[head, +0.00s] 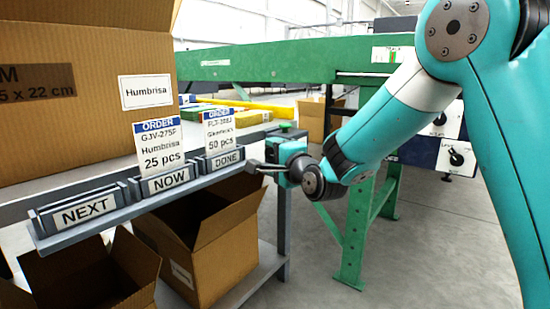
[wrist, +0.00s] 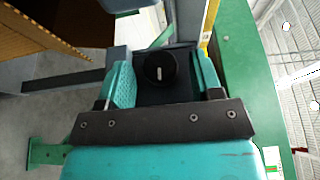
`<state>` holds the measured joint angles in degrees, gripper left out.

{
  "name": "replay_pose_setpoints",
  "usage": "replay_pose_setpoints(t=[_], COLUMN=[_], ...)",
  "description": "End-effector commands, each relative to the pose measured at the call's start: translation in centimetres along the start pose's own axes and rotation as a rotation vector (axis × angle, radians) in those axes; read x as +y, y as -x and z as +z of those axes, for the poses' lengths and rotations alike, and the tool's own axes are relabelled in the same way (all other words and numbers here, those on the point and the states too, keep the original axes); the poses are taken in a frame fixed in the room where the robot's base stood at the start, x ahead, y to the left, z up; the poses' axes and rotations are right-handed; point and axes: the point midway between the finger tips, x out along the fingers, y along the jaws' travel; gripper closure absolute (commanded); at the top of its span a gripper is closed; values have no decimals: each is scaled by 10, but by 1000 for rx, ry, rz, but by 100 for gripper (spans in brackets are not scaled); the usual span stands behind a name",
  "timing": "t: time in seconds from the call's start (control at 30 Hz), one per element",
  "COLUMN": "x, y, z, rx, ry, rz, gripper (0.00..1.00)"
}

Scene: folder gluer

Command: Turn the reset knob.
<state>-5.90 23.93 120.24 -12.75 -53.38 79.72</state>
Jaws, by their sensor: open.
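In the wrist view a black round knob (wrist: 160,68) with a short white mark shows on a dark surface, between the fingers of my gripper (wrist: 164,82). The fingers are apart, one on each side of it; I cannot tell whether either touches it. No reset label is readable. In the head view my gripper (head: 266,168) is at the right end of the grey bench, beside the DONE holder, and the knob between its fingers cannot be made out. Another black knob (head: 456,158) sits on a white panel at the right, behind my arm.
The grey bench carries holders marked NEXT (head: 83,212), NOW (head: 168,180) and DONE (head: 224,158), two with order cards. A large carton (head: 90,90) stands behind. Open cartons (head: 205,240) sit below. A green machine frame (head: 355,235) stands behind my forearm. Floor at the right is clear.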

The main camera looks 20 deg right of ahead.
Motion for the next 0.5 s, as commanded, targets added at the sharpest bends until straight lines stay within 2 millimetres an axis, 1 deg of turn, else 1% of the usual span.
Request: replay_pose_setpoints(t=[0.17, 0.27, 0.3, 0.37, 0.4, 0.5], x=[0, 0, 0, 0, 0, -1], y=[0, 0, 0, 0, 0, 0], z=[0, 0, 0, 0, 0, 0], rx=[0, 0, 0, 0, 0, 0], ry=[0, 0, 0, 0, 1, 1], rz=[0, 0, 0, 0, 0, 1], gripper=[41, 61, 70, 84, 88, 88])
